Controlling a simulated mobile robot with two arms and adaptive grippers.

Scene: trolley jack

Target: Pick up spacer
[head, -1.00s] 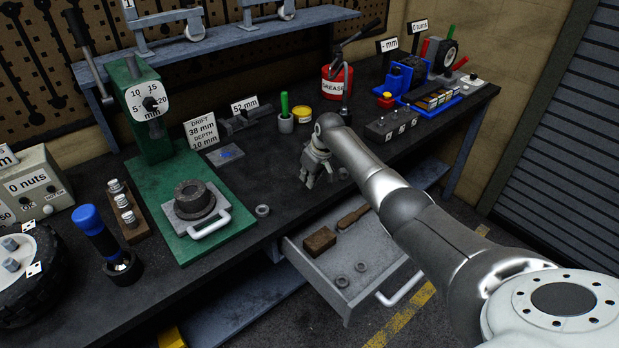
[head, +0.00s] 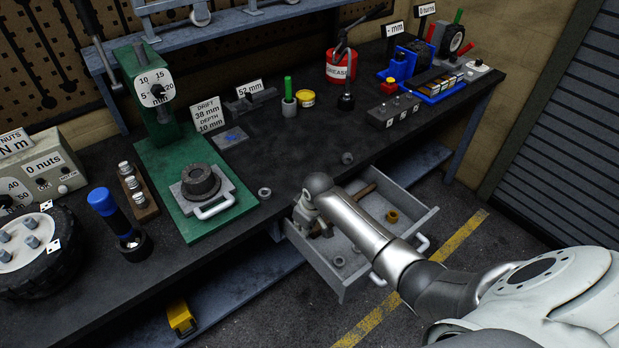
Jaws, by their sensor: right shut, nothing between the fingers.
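Several small ring-shaped parts are in the head view, and I cannot tell which one is the spacer. One grey ring (head: 264,193) lies on the bench beside the green press base. Another grey ring (head: 347,158) is near the bench's front edge. Two small grey rings (head: 339,261) and (head: 355,250) lie in the open drawer (head: 346,287), and a brass-coloured ring (head: 392,216) is at its right. My left gripper is out of view.
A green press (head: 160,150) holds a dark round part (head: 201,181) on a handled plate. A blue-topped tool (head: 108,210) stands at the left. A brown-handled tool (head: 367,191) lies in the drawer behind my arm. The middle of the bench top is clear.

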